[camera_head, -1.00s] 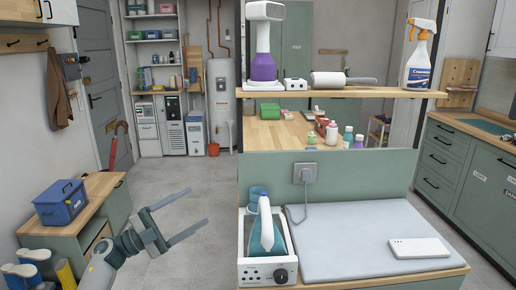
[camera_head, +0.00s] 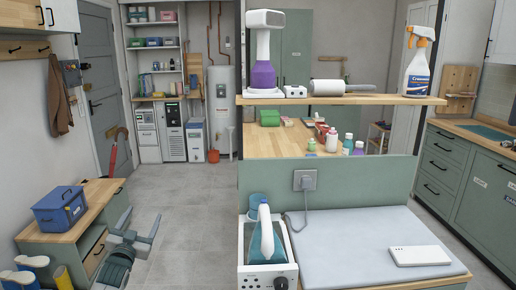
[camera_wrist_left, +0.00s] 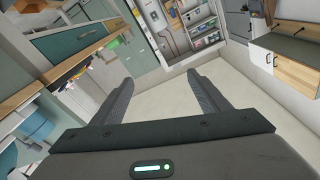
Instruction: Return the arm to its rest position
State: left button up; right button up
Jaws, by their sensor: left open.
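My left gripper (camera_head: 140,226) is low at the left of the head view, over the grey floor between the wooden-topped cabinet and the ironing counter. Its two fingers are apart with nothing between them. In the left wrist view the open fingers (camera_wrist_left: 160,97) point out over the pale floor and touch nothing. My right gripper is not in any view.
A blue box (camera_head: 60,209) sits on the wooden-topped cabinet (camera_head: 100,196) at the left. The counter holds an iron (camera_head: 264,235) in its station and a grey pad (camera_head: 350,262) with a white flat device (camera_head: 419,256). The floor (camera_head: 190,200) beyond the gripper is clear.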

pick_arm(q)
jog(key=s+d+f+g, duration=0.25)
jog(key=s+f, duration=0.55)
jog(key=f, duration=0.6)
jog(key=s+d+f+g, duration=0.25)
jog(key=s+f, duration=0.45)
jog(key=f, duration=0.8)
jog(key=s+d+f+g, duration=0.25)
jog(key=s+f, duration=0.55)
jog(key=f, duration=0.6)
jog(key=s+d+f+g, duration=0.2)
jog(key=s+f, duration=0.5)
jog(key=s, duration=0.7)
jog(key=s+d+f+g+h, duration=0.1)
jog(key=s+d+f, duration=0.4)
jog(key=s, duration=0.9)
jog(key=s+d+f+n+g, duration=0.1)
jog(key=s+d+f+g, duration=0.3)
jog(key=s+f, duration=0.7)
jog(key=s, duration=0.4)
jog(key=shift+f+h, duration=0.25)
jog(key=shift+h, duration=0.05)
